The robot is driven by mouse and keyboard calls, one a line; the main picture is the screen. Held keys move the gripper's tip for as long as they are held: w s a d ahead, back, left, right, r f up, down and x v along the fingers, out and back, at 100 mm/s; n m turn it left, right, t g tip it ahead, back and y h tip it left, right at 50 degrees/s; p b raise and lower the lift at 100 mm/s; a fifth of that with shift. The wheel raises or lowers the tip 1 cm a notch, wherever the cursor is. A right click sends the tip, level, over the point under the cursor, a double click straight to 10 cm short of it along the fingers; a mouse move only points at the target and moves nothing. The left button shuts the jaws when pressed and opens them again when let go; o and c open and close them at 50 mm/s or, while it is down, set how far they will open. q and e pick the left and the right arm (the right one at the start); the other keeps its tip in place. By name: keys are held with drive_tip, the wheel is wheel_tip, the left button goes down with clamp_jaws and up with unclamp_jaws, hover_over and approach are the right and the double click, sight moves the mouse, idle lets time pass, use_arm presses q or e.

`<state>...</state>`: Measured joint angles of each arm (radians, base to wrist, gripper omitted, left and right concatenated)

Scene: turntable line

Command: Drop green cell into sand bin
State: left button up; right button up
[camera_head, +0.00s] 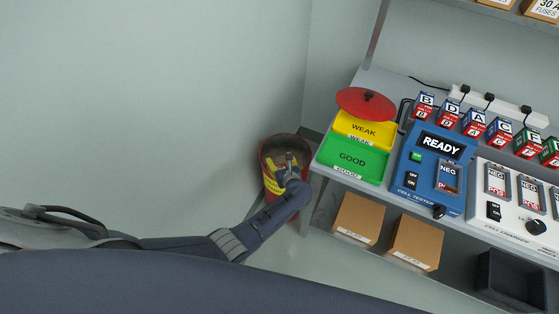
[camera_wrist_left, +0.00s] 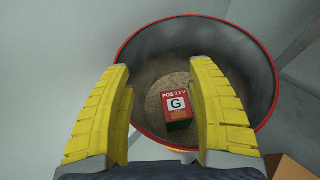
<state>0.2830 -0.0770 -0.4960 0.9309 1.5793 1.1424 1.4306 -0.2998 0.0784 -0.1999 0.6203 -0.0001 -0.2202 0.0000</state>
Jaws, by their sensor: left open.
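My left gripper (camera_head: 289,160) is over the bin's mouth. In the left wrist view its yellow fingers (camera_wrist_left: 163,80) are wide apart, with the cell beyond them and not touched. My right gripper is not in view.
A round red lid (camera_head: 366,103) rests on the back of the yellow WEAK tray (camera_head: 365,129). The green GOOD tray (camera_head: 353,159), blue cell tester (camera_head: 433,165) and white charger (camera_head: 512,196) stand on the bench. Cardboard boxes (camera_head: 416,243) sit below. Floor left of the bin is clear.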

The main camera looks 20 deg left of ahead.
use_arm(q)
drive_tip(key=shift+s+a, duration=0.1)
drive_tip(key=v, duration=0.7)
drive_tip(key=s+a+f+m+g+h, duration=0.1)
drive_tip(key=s+f+m+h, duration=0.7)
drive_tip(key=s+f+m, duration=2)
drive_tip(key=s+a+f+m+g, duration=0.3)
drive_tip(key=s+m, duration=0.3)
drive_tip(key=s, duration=0.3)
drive_tip(key=s+a+f+m+g, duration=0.3)
drive_tip(key=s+m, duration=0.3)
drive_tip(key=s, duration=0.3)
drive_tip(key=s+a+f+m+g, duration=0.2)
drive_tip(key=s+a+m, duration=0.3)
drive_tip(key=s, duration=0.4)
drive_tip(key=shift+a+f+m+g+y, duration=0.25)
drive_tip(key=shift+f+m+g+y, duration=0.15)
drive_tip(key=shift+f+m, duration=0.25)
